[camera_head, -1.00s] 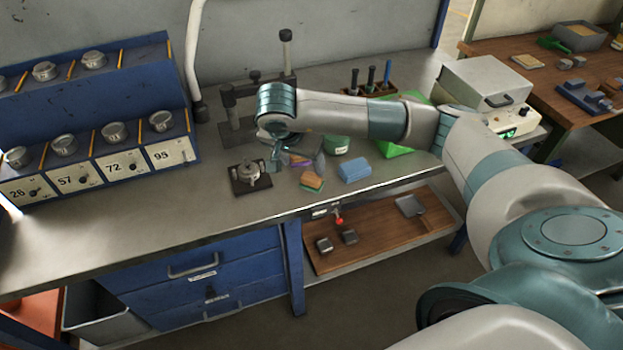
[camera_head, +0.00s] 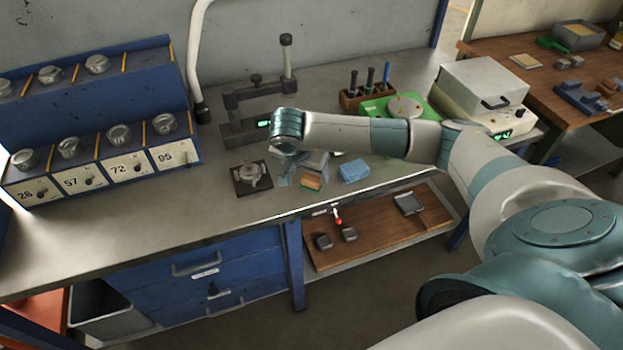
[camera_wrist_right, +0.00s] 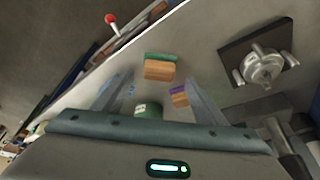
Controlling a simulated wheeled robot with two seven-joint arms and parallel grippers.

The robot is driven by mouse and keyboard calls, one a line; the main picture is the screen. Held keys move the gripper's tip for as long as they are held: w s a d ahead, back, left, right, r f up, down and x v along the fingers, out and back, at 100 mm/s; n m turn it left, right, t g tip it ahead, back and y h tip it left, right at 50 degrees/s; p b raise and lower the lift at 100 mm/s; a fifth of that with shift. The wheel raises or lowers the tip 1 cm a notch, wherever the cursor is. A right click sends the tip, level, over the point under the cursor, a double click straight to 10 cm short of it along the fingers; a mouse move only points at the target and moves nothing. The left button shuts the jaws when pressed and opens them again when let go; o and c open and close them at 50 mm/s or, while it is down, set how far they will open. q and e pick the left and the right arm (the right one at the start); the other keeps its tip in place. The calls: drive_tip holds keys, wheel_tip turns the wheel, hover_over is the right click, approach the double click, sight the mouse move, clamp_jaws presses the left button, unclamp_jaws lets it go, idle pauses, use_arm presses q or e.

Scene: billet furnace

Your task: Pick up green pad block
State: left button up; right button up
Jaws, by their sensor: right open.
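The green pad block (camera_head: 311,183), an orange-brown block with a green pad layer, lies on the workbench near its front edge. In the right wrist view the green pad block (camera_wrist_right: 160,68) sits just beyond the fingertips, roughly centred between them. My right gripper (camera_head: 300,174) is open and points down at the bench, just above and behind the block, with nothing visibly held. The right wrist view shows both fingers of my right gripper (camera_wrist_right: 160,84) spread apart. My left gripper is not in view.
A blue block (camera_head: 354,171) lies to the right, a metal fixture on a dark plate (camera_head: 251,177) to the left. A dark stand (camera_head: 240,115) is behind. The bench's front left is clear.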

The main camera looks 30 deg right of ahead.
sight(311, 178)
drive_tip(key=shift+d+f+p, duration=0.45)
drive_tip(key=shift+f+p, duration=0.05)
drive_tip(key=shift+f, duration=0.3)
drive_tip(key=shift+w+d+f, duration=0.15)
drive_tip(key=shift+w+f, duration=0.1)
drive_tip(key=shift+f, duration=0.35)
drive_tip(key=c, duration=1.2)
drive_tip(key=shift+c, duration=0.2)
drive_tip(key=shift+r, duration=0.1)
